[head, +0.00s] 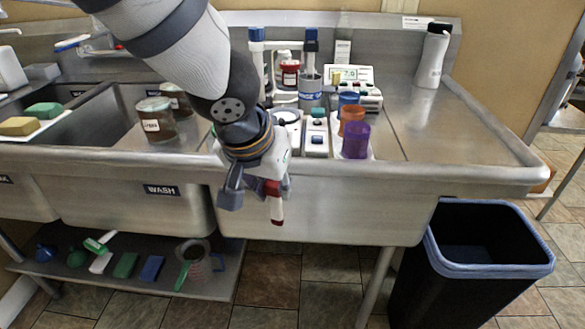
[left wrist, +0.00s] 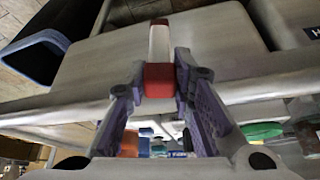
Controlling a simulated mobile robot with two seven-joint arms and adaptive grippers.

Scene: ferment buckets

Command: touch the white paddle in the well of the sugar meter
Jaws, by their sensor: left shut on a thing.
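My left gripper (head: 255,190) hangs in front of the sink unit's front edge, pointing down. It is shut on the white paddle (head: 276,205), which has a red part at the fingers and a red tip. In the left wrist view the paddle (left wrist: 159,42) sticks out beyond the fingertips, its red block (left wrist: 158,80) between them. A small white device (head: 317,142) with a teal top part, seemingly the sugar meter, stands on the counter above and right of the gripper. Its well is too small to make out. The paddle is apart from it. My right gripper is not in view.
Orange (head: 353,135), purple (head: 356,141) and blue cups stand right of the device. A meter with a lit display (head: 350,74) is behind. Labelled jars (head: 156,119) stand left of my arm. The right counter (head: 450,115) is mostly clear; a black bin (head: 465,270) stands below.

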